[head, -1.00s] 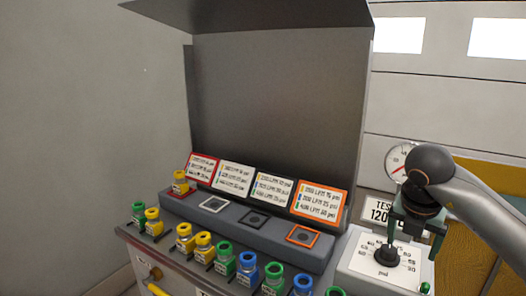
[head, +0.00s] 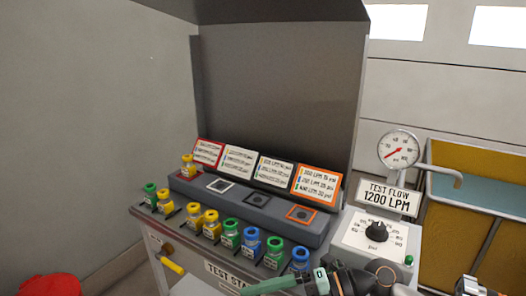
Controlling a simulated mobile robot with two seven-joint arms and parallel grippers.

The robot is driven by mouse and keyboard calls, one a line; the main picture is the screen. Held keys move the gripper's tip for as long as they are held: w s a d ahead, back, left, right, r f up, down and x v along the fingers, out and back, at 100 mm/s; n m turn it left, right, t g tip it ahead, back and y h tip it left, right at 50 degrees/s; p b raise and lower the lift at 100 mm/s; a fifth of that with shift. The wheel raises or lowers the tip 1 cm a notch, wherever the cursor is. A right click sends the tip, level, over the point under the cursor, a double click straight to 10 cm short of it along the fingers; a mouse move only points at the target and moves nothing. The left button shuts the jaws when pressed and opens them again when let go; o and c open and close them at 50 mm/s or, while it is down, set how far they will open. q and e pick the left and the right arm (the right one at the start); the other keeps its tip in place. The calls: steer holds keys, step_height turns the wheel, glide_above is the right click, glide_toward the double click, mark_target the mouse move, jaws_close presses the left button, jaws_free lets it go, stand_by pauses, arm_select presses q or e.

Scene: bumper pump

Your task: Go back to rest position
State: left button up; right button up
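My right gripper (head: 275,285) is low at the bottom edge, in front of the test stand and apart from the knob. Its green parts point left, and the frame edge cuts it off, so its opening is unclear. My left gripper is out of view. The black psi knob (head: 377,229) on its white dial panel (head: 352,236) is uncovered. A gauge (head: 398,149) with a red needle and a sign (head: 388,198) reading "TEST FLOW 1200 LPM" stand behind it.
Several nozzles with green, yellow and blue tops line the front of the stand (head: 215,268). One yellow nozzle (head: 188,165) sits at the left of the raised grey block (head: 262,212). A red object (head: 50,286) is at the lower left.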

step_height(320, 180, up, 4)
steer(key=w+m+t+y+p, duration=0.1)
steer(key=m+t+y+p, duration=0.1)
steer(key=m+t+y, duration=0.5)
steer(key=w+d+f+m+t+h+p, duration=0.1)
steer(key=d+f+m+t+h, duration=0.4)
steer(key=m, duration=0.3)
steer(key=w+d+f+m+t+h, duration=0.1)
steer(key=d+f+m+t+h, duration=0.25)
steer(key=m+t+h, duration=0.35)
arm_select(q)
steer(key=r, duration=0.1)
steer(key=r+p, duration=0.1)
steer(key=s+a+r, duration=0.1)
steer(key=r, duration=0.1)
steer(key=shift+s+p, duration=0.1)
steer(key=shift+p, duration=0.25)
arm_select(e)
steer(key=s+d+f+m+g+h, duration=0.3)
steer(key=s+d+f+m+g, duration=0.1)
steer(key=s+f, duration=0.4)
steer(key=s+d+f+m+g+h, duration=0.4)
steer(key=s+f, duration=0.4)
steer(key=f, duration=0.4)
steer(key=shift+m+g, duration=0.5)
steer(key=shift+m, duration=0.1)
steer(key=shift+s, duration=0.1)
